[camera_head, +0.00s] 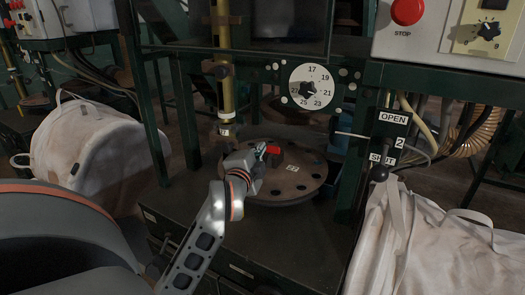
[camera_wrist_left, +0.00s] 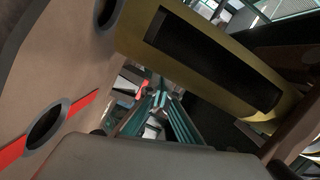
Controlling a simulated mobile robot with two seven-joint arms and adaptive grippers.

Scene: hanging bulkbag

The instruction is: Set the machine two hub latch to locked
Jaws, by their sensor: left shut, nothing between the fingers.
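The hub (camera_head: 305,187) is a round brown disc with dark holes and a small "2" label, low inside the dark green frame. In the left wrist view a tan surface with round holes (camera_wrist_left: 75,75) and a red stripe fills the left side. My right gripper is not in view.
A yellow vertical post (camera_head: 227,95) stands behind my gripper. A numbered dial (camera_head: 311,86) is above the disc. An OPEN/SHUT lever panel (camera_head: 387,140) marked 2 is at right. White bulk bags (camera_head: 85,150) stand left and right (camera_head: 425,245). A red stop button (camera_head: 407,11) is at top right.

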